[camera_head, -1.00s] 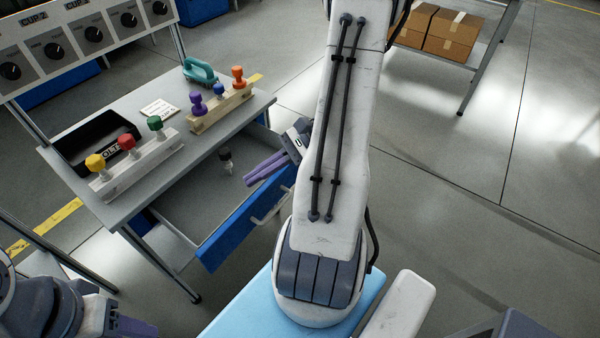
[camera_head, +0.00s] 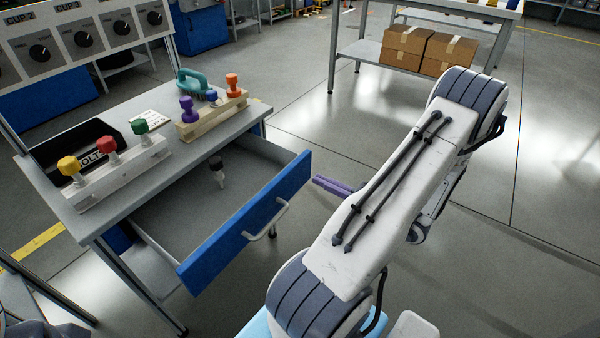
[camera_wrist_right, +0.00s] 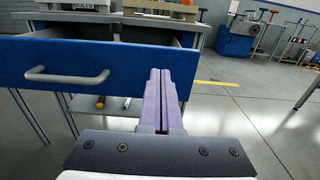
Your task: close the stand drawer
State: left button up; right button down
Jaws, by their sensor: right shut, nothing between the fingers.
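The stand drawer (camera_head: 248,222) is pulled open from under the grey stand top (camera_head: 80,215). It has a blue front with a grey bar handle (camera_head: 268,220), and a small dark-topped object (camera_head: 217,170) stands inside it. In the right wrist view the blue drawer front (camera_wrist_right: 120,62) spans the left and middle, with its handle (camera_wrist_right: 66,76) at left. My right gripper (camera_head: 318,183) is shut and empty, just right of the drawer front's far end. Its purple fingers (camera_wrist_right: 164,75) overlap the front's right end in the wrist view; contact cannot be told. My left gripper is not in view.
On the stand top are a rack of yellow, red and green knobs (camera_head: 120,175), a rack of purple, blue and orange knobs (camera_head: 215,118), a black bin (camera_head: 85,140) and a teal-handled brush (camera_head: 197,80). Floor (camera_head: 480,230) on the right is clear. Boxes (camera_head: 428,52) sit on a back shelf.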

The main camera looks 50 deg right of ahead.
aim_at(289, 165)
jog(key=w, duration=0.2)
jog(key=w+b, duration=0.1)
jog(key=w, duration=0.4)
jog(key=shift+w+a, duration=0.2)
jog(key=shift+a, duration=0.1)
